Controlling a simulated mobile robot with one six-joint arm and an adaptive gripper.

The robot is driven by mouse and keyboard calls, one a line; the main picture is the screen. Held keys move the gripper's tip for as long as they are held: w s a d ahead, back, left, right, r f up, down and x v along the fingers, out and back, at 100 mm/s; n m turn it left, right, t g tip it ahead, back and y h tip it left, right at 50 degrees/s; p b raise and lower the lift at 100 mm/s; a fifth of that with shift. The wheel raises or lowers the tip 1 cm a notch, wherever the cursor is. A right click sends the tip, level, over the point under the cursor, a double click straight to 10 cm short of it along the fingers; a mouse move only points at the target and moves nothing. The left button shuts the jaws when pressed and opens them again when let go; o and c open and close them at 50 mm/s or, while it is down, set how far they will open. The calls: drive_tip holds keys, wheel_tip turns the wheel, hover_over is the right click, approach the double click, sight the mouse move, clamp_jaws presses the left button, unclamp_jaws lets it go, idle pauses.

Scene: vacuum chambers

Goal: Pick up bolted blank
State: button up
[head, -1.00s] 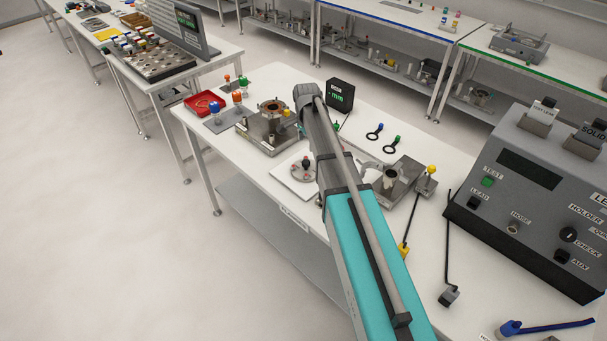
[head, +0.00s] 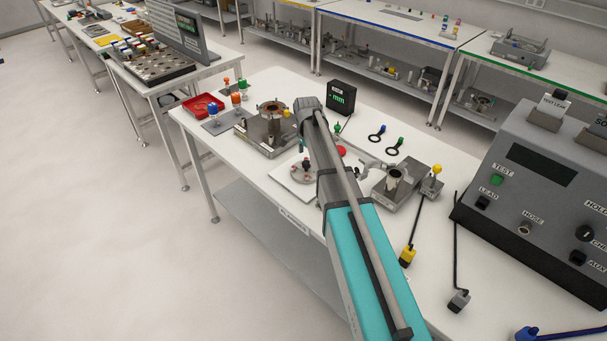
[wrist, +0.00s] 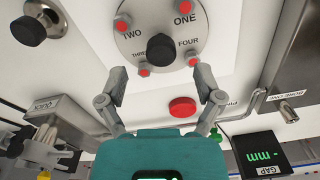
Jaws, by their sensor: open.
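The bolted blank is a pale round disc (wrist: 150,20) with a black centre knob and red-topped bolts, marked ONE to FOUR in the wrist view. In the head view the blank (head: 296,173) lies on a white plate on the near bench, partly hidden behind my arm. My gripper (wrist: 161,79) is open and empty in the wrist view. Its two fingers are spread apart at the disc's lower edge, with the black knob just beyond and between them. I cannot tell whether they touch the disc. In the head view my arm hides the gripper.
A red button (wrist: 182,107) lies close to the right finger. A metal fixture (head: 265,132) stands left of the blank and another (head: 392,185) to the right. The gap meter (head: 341,97) stands behind. A large grey leak tester (head: 545,190) fills the bench's right.

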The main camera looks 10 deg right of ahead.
sight(306, 163)
drive_tip(key=shift+f, duration=0.1)
drive_tip(key=shift+f+b, duration=2.55)
drive_tip(key=shift+b, duration=0.05)
drive_tip(key=shift+c, duration=0.2)
drive_tip(key=shift+s, duration=0.1)
clamp_jaws()
